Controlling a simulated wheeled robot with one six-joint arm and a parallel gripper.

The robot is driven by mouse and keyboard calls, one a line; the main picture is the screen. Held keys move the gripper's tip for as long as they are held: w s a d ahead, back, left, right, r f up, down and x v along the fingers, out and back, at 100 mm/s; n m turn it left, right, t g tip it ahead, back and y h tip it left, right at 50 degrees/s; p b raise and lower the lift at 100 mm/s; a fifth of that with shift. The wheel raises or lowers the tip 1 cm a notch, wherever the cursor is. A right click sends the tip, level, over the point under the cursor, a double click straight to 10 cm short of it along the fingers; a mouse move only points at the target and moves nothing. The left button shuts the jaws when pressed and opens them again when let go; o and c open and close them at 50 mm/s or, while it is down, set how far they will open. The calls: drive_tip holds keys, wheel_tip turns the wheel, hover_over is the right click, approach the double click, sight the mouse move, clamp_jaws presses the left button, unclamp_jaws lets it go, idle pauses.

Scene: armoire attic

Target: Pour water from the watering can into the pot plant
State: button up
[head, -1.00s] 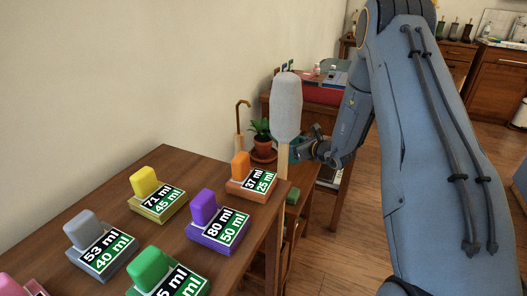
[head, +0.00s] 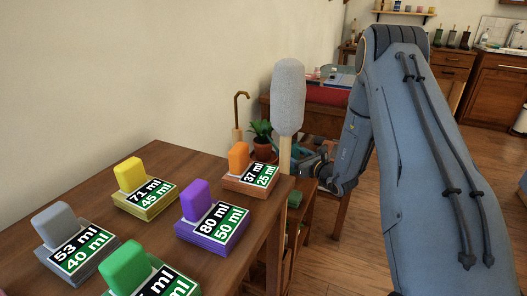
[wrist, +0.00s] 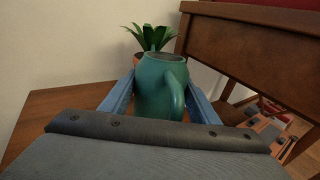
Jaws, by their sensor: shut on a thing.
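The teal watering can (wrist: 152,88) is between the two blue fingers of my gripper (wrist: 160,82) in the wrist view, with its handle toward the camera. My gripper is shut on it. The can looks upright; its spout is not visible. The pot plant (wrist: 149,38) has green leaves and stands just behind the can in the wrist view; its terracotta pot is mostly hidden. In the head view the plant (head: 261,128) stands near the wall, left of my gripper (head: 312,164).
A wooden table (head: 160,162) with several coloured, labelled blocks fills the lower left. The grey-headed stick (head: 288,100) rises at its far corner. A cane-like handle (head: 240,112) stands by the wall. A dark wooden chair or frame (wrist: 240,45) is close on the right in the wrist view.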

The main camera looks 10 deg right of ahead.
drive_tip(key=shift+r, duration=0.25)
drive_tip(key=shift+r+p, duration=1.5)
drive_tip(key=shift+r, duration=0.95)
drive_tip(key=shift+d+f, duration=0.1)
drive_tip(key=shift+d, duration=0.05)
